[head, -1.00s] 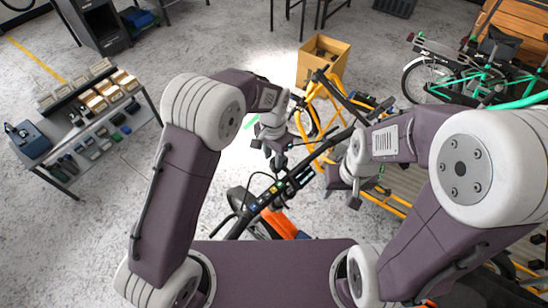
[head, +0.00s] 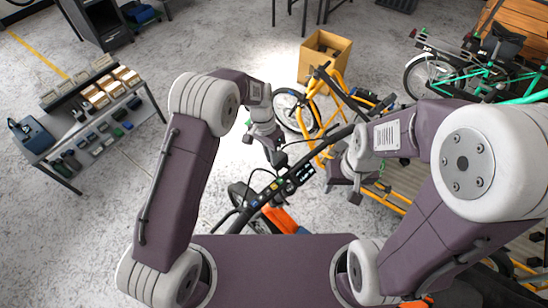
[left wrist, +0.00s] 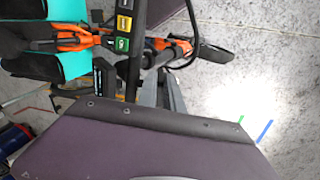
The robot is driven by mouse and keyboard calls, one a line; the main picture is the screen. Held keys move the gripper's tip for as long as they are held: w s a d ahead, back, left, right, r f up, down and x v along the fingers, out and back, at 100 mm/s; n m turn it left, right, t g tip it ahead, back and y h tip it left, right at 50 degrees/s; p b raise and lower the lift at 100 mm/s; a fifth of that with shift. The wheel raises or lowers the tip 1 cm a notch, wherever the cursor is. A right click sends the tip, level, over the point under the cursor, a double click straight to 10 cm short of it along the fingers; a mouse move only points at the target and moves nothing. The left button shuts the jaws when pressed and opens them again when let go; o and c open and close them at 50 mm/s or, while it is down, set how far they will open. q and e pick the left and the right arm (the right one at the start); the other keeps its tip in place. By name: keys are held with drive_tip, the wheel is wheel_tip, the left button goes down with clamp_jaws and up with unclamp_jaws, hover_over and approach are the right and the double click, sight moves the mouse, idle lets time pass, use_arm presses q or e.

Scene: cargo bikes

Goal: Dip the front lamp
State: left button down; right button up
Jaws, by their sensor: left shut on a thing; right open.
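A black handlebar (head: 322,147) of an orange bike (head: 284,219) runs diagonally in front of me. Several coloured buttons (head: 265,196) sit along it; in the left wrist view a green button (left wrist: 122,44) and a yellow one are clear. My left gripper (head: 279,160) points down at the bar and appears shut on it near the buttons; the contact is partly hidden. Its grey fingers show beside the bar in the left wrist view (left wrist: 160,93). My right gripper (head: 344,192) is open and empty, to the right of the bar. I cannot pick out the front lamp for sure.
A yellow bike frame (head: 312,135) stands just behind the grippers, with a cardboard box (head: 312,69) beyond it. A green bike (head: 480,76) is at the right. A parts table (head: 152,106) stands at the left. The floor between table and bikes is clear.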

use_arm(q)
drive_tip(key=shift+w+a+f+g+h+b, duration=0.15)
drive_tip(key=shift+w+a+g+h+b, duration=0.15)
drive_tip(key=shift+g+h, duration=0.25)
drive_tip(key=shift+w+a+f+g+h+b, duration=0.15)
drive_tip(key=shift+w+g+h+b, duration=0.15)
drive_tip(key=shift+g+h, duration=0.2)
drive_tip(key=c, duration=1.5)
unclamp_jaws()
drive_tip(key=shift+c, duration=0.2)
drive_tip(key=shift+o, duration=0.3)
drive_tip(key=shift+w, duration=0.1)
drive_tip(key=shift+d, duration=0.1)
